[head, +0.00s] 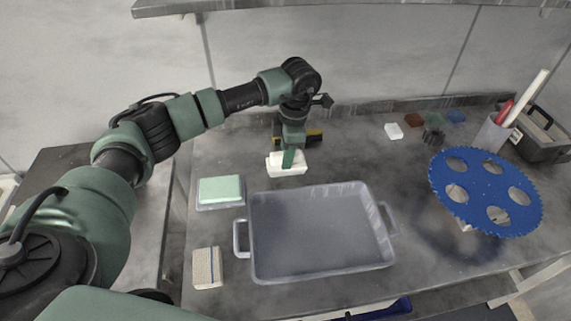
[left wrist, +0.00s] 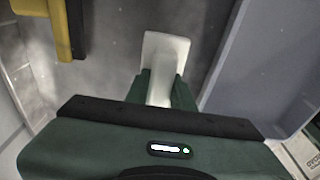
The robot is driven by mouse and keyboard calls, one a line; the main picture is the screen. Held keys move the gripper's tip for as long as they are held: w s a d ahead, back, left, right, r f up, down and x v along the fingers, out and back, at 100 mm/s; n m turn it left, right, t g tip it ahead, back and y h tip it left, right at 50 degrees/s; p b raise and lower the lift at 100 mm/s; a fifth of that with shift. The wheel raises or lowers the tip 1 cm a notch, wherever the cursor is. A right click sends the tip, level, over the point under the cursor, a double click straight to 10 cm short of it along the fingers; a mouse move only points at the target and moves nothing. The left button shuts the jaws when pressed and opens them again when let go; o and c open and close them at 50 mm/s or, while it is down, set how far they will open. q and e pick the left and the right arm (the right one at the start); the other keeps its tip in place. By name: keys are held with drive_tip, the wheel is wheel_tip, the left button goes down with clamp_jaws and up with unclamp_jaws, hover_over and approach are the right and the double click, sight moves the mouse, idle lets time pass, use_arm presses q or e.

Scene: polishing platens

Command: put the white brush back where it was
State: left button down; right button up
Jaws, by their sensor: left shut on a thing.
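The white brush (head: 287,169) is at the back of the grey bench, behind the grey tray. It also shows in the left wrist view (left wrist: 166,50), its pale handle running down between my fingers. My left gripper (head: 291,157) points down and is shut on the brush's handle; it also shows in the left wrist view (left wrist: 160,90). The brush is at or just above the bench top; I cannot tell if it touches. My right gripper is not in view.
A grey tray (head: 320,268) stands in front of the brush. A green block (head: 220,189) and a beige striped block (head: 207,267) lie left of it. A yellow and black thing (head: 314,136) is just behind my gripper. A blue holed disc (head: 487,174) stands at right.

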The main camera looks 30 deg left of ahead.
use_arm(q)
drive_tip(key=shift+f, duration=1.55)
drive_tip(key=shift+f, duration=0.1)
drive_tip(key=shift+f, duration=0.15)
drive_tip(key=c, duration=1.2)
unclamp_jaws()
drive_tip(key=shift+r, duration=0.2)
drive_tip(key=r, duration=0.8)
drive_tip(key=w+d+r, duration=0.1)
drive_tip(key=r, duration=0.3)
drive_tip(key=shift+d+b, duration=0.1)
drive_tip(key=shift+b, duration=0.3)
